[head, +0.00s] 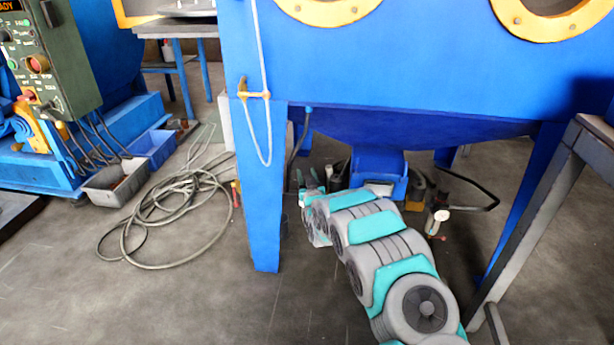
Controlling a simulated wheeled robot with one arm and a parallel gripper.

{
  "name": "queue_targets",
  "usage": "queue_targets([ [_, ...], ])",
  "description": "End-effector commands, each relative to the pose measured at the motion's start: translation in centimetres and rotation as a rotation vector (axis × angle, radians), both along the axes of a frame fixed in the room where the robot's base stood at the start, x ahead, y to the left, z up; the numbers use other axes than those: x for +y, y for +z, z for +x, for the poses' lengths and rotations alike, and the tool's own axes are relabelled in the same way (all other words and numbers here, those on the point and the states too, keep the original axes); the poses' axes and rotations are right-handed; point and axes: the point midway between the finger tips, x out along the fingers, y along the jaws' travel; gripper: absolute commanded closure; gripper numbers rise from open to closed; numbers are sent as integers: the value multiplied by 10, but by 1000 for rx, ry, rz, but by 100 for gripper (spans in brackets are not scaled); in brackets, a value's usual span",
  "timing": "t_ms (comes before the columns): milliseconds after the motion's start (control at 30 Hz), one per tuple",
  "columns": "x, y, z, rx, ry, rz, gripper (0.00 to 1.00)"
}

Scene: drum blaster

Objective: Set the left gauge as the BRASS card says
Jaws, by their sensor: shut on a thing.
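My arm reaches from the lower right to beneath the blue cabinet (420,70). My gripper (314,181) is at its far end, small and partly hidden by my own wrist, close to the fittings under the cabinet. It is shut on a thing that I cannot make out. I cannot make out the left gauge or its needle. No BRASS card can be read in this view. To the right of my arm stands a small fitting with a pale round head (440,215) and a red tip near the floor.
A blue cabinet leg (264,190) stands just left of my gripper. A coiled hose (150,235) lies on the floor at left, near a grey bin (103,187) and a control box (45,60). A grey slanted frame (540,205) stands at right. The front-left floor is clear.

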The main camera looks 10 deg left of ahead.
Motion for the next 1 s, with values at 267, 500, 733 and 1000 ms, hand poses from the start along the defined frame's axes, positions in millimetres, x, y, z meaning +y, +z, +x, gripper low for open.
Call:
queue_targets([
  [267,0,1,0,-2,-1,1,44],
  [500,0,0,0,-1,-1,0,25],
  [733,0,0,-1,0,-1,0,25],
  [1000,-6,0,-23,2,-1,-1,25],
])
